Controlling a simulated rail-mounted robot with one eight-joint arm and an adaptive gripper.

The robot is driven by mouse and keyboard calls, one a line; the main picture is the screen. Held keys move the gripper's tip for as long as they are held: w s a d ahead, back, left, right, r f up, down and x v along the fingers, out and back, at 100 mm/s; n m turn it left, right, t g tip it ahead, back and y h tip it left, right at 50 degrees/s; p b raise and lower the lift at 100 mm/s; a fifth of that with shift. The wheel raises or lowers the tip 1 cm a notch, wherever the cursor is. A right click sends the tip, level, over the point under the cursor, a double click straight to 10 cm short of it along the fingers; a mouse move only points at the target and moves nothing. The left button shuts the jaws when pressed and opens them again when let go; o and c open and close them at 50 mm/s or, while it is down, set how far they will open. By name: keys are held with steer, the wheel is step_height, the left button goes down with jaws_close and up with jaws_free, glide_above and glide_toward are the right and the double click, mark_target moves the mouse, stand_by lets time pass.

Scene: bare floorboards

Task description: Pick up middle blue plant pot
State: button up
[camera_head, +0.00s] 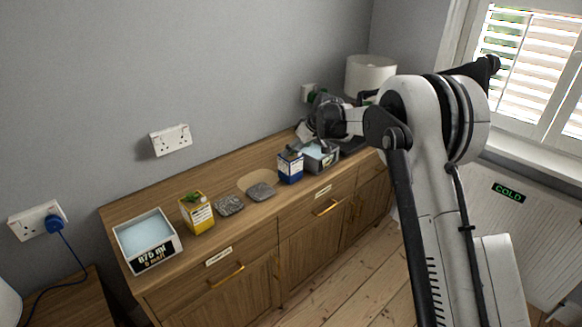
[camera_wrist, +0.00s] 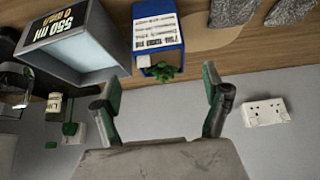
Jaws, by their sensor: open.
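The blue plant pot (camera_head: 290,168) has a white printed label and stands on the wooden sideboard between the stones and a water-filled container. In the wrist view the blue pot (camera_wrist: 157,28) shows at top centre, with green leaves (camera_wrist: 162,71) at its opening. My gripper (camera_wrist: 162,95) is open and empty, its two green-padded fingers spread on either side of the leaves in the picture. The gap between fingers and pot cannot be told exactly. In the head view my gripper (camera_head: 325,128) is above and right of the pot, partly hidden by my arm.
The container (camera_head: 320,160) marked 550 ml stands close beside the blue pot. Two grey stones (camera_head: 229,205) (camera_head: 261,191), a yellow plant pot (camera_head: 196,214) and an 875 ml container (camera_head: 147,240) stand to the left. A lamp (camera_head: 369,75) is behind my arm; the wall is close behind.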

mark_target(287, 159)
steer(key=shift+x, duration=4.85)
steer(key=shift+a, duration=0.1)
steer(key=shift+c, duration=0.3)
steer(key=c, duration=1.4)
steer(key=shift+c, duration=0.3)
steer(key=shift+r, duration=0.2)
